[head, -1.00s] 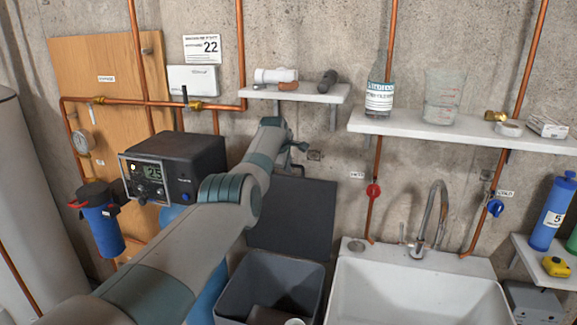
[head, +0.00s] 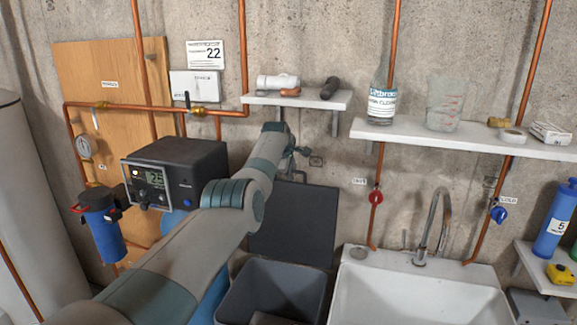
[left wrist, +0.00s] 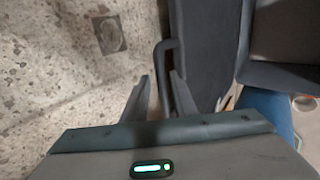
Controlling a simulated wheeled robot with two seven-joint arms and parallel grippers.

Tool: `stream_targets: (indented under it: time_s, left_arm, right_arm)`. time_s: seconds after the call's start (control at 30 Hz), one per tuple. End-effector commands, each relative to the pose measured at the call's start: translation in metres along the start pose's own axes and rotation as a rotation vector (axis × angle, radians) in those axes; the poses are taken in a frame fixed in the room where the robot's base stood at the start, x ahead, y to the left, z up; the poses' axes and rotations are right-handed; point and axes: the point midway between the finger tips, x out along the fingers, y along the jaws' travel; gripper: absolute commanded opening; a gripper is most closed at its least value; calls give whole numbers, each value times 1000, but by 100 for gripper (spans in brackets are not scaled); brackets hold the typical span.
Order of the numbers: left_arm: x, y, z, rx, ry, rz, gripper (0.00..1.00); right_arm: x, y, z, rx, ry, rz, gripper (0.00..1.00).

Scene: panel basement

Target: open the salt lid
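The salt lid, a dark grey square panel (head: 293,220), stands upright against the wall behind the open grey bin (head: 272,288). In the left wrist view the lid (left wrist: 208,45) has a dark bar handle (left wrist: 166,50) along its edge. My left gripper (head: 298,151) is at the lid's top edge. In the left wrist view its two fingers (left wrist: 160,84) are apart, with the handle's end between them; whether they touch it I cannot tell. My right gripper is out of view.
A white sink (head: 420,290) with a faucet stands right of the bin. A shelf (head: 300,99) is just above my left gripper. A dark control box (head: 175,165) and a blue filter (head: 105,235) are left of my arm.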

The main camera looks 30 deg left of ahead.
Motion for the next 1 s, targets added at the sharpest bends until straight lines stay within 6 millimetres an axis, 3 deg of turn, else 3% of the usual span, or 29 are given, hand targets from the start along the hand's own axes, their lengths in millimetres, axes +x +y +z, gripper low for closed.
stream_targets:
  time_s: [0.47, 1.0]
  left_arm:
    - [-12, -3, 1, 2, 0, -4, 29]
    - [-72, -2, 1, 0, 0, 5, 29]
  right_arm:
    - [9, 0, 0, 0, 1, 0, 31]
    - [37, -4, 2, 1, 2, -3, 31]
